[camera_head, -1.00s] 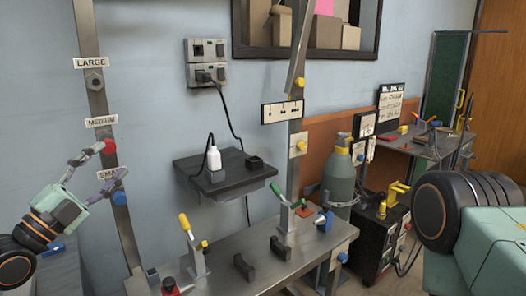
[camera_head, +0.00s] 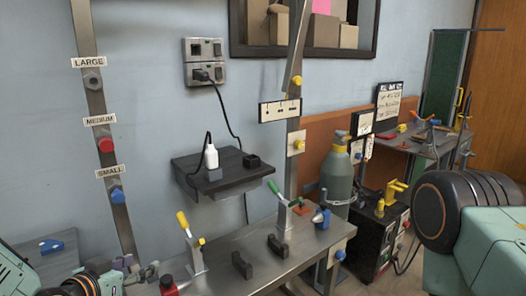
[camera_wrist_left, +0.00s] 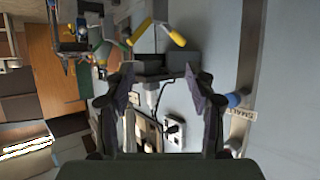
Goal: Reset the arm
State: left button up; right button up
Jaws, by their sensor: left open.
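My left gripper (camera_head: 136,272) is low at the left of the head view, by the left end of the metal workbench (camera_head: 226,278). Its fingers are spread and hold nothing. In the left wrist view the two dark fingers of my left gripper (camera_wrist_left: 158,92) stand well apart with nothing between them but background. The post (camera_head: 93,60) with the LARGE, MEDIUM and SMALL labels stands behind and above the gripper, apart from it. My right gripper is out of sight; only part of my right arm (camera_head: 490,240) shows at the right.
Toggle clamps with a yellow handle (camera_head: 183,222) and a green handle (camera_head: 273,187) rise from the bench. A wall shelf (camera_head: 232,176) holds a white bottle (camera_head: 211,156). A gas cylinder (camera_head: 337,178) stands at the bench's right. The wall before the post is clear.

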pick_arm(q)
jog(key=s+d+f+n+g+y, duration=0.1)
jog(key=s+d+f+n+g, duration=0.15)
jog(key=s+f, duration=0.4)
jog(key=s+d+f+n+g, duration=0.1)
jog(key=s+f+g, duration=0.3)
jog(key=s+f, duration=0.25)
jog(key=s+f+g+y, duration=0.1)
jog(key=s+f+g, duration=0.2)
jog(key=s, duration=0.8)
jog(key=s+d+f+g+y, duration=0.1)
jog(key=s+f+g, duration=0.2)
jog(key=s+f, duration=0.3)
jog(key=s, duration=0.5)
jog(key=shift+d, duration=0.15)
jog(key=shift+c, duration=0.2)
